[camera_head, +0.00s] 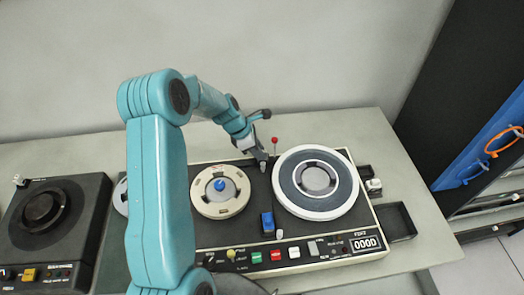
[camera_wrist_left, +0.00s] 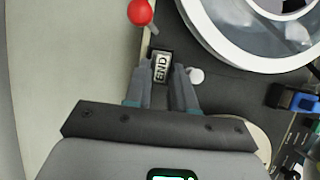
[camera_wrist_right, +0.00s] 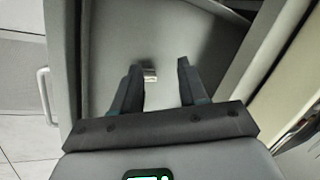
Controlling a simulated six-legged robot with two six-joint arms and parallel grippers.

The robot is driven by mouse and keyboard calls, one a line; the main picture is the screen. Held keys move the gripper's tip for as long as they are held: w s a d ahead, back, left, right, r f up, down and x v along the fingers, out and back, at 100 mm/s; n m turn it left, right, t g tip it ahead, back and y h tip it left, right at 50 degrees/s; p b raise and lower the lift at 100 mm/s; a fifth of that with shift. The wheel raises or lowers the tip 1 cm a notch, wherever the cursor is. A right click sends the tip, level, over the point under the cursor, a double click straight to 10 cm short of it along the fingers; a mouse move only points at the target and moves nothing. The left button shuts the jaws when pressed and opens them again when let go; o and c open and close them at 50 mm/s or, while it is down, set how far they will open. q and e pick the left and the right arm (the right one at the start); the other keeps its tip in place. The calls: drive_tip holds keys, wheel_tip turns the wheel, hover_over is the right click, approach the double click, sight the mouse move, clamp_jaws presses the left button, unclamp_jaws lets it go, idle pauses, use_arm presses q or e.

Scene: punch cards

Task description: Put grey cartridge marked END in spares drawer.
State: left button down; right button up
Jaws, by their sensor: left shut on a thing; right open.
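The grey cartridge marked END (camera_wrist_left: 162,68) sits between the fingertips of my left gripper (camera_wrist_left: 164,72), which is shut on it. In the head view my left gripper (camera_head: 262,158) is at the back of the tape machine, between its two reels. The cartridge is too small to make out there. My right gripper (camera_wrist_right: 160,68) is open above an open grey drawer (camera_wrist_right: 100,40) with a pale handle on its front. I cannot tell whether this is the spares drawer.
The tape machine (camera_head: 300,245) has a large right reel (camera_head: 316,182), a smaller left reel (camera_head: 220,190) and a red-topped lever (camera_head: 274,141) near my left gripper. An empty black tray (camera_head: 396,222) lies at right. A dark cabinet (camera_head: 440,110) with cables stands beyond.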

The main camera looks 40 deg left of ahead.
sight(264, 150)
use_arm(q)
drive_tip(key=shift+r+p, duration=0.3)
drive_tip(key=shift+r, duration=0.05)
drive_tip(key=shift+r+p, duration=0.6)
drive_tip(key=shift+r, duration=0.2)
drive_tip(key=shift+r+p, duration=0.35)
drive_tip(key=shift+p, duration=0.05)
drive_tip(key=shift+r, duration=1.5)
